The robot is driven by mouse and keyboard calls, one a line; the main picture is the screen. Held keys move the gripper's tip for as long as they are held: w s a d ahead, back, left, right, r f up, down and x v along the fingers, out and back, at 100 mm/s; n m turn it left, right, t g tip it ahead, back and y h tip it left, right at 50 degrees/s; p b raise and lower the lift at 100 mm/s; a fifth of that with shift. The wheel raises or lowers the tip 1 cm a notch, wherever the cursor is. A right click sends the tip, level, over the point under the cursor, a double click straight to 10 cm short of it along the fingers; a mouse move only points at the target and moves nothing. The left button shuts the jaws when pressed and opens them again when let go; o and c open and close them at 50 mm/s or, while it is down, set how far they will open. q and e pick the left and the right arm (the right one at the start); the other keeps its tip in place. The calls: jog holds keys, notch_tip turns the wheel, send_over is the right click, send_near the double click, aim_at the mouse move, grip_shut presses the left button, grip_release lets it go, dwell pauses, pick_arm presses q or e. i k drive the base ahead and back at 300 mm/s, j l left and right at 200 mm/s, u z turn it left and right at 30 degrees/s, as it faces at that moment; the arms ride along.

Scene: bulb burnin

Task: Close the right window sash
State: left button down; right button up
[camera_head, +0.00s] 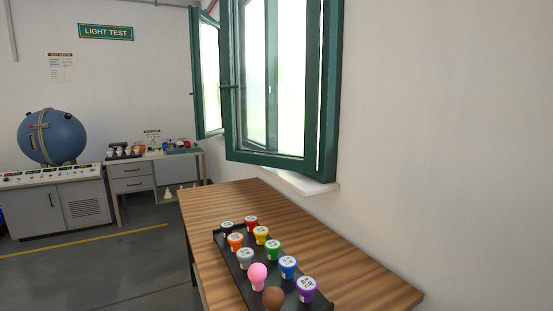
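The window on the right-hand wall has dark green frames. Its right sash (284,164) is the large near panel, with its hinge side at the right by the wall. It appears swung open into the room, its free edge with a small dark handle (228,87) toward the left. Through its glass, more green framing shows behind. The left sash (197,80) also stands open, farther away and partly hidden by the right one. Neither of my grippers is in view.
A wooden table (365,275) stands below the window and the white sill (308,187). A black tray (234,262) on it holds several coloured bulbs. A blue sphere (52,137) on a grey cabinet (55,205) and a desk (133,185) stand at the back left. Floor is clear at left.

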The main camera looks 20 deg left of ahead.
aim_at(306, 164)
jog(key=i+j+z, duration=0.15)
jog(key=j+z, duration=0.35)
jog(key=j, duration=0.8)
jog(key=j+z, duration=0.45)
jog(key=j, duration=0.8)
